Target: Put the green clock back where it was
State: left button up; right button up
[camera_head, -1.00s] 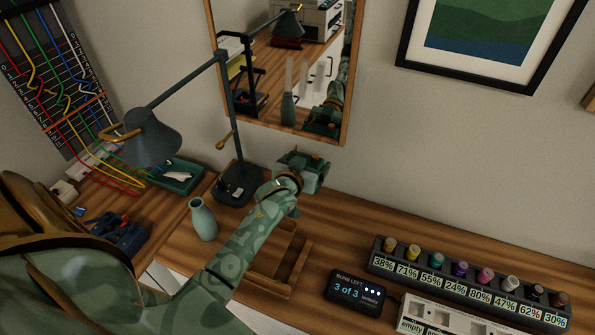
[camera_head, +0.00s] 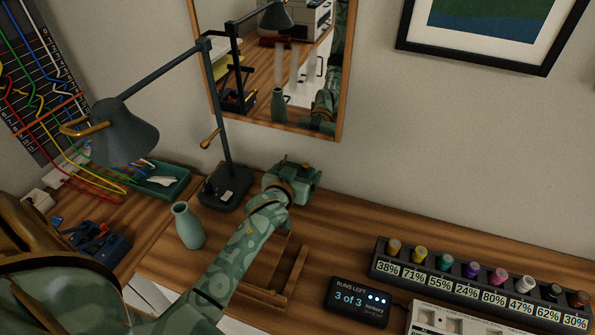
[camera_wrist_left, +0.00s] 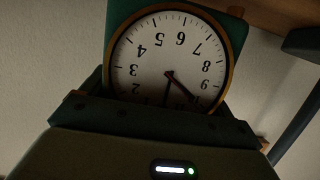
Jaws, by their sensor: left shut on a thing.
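The green clock (camera_wrist_left: 172,60) fills the upper middle of the left wrist view. It has a green body, a brass-coloured rim and a white face, which appears upside down there. My left gripper (camera_head: 294,180) is shut on the clock, and its dark jaw parts cover the lower part of the face in the wrist view. In the head view the gripper is beside the wall, right of the lamp base and below the mirror. The clock is hidden behind the gripper there. My right gripper is not in view.
A desk lamp (camera_head: 124,133) and a green vase (camera_head: 188,226) stand left of my arm. A wooden tray (camera_head: 294,273) lies partly under my forearm. A display (camera_head: 358,300) and marker rack (camera_head: 470,285) are to the right. Bare desk lies between gripper and rack.

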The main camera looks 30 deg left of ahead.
pick_arm(q)
jog(key=shift+f, duration=0.25)
jog(key=o, duration=1.1)
jog(key=shift+r, duration=0.8)
jog(key=p+v, duration=0.1)
jog(key=v, duration=0.5)
jog(key=p+v, duration=0.2)
jog(key=v, duration=0.4)
jog(key=shift+d+f+p, duration=0.1)
jog(key=shift+f+p, duration=0.15)
jog(key=shift+p, duration=0.05)
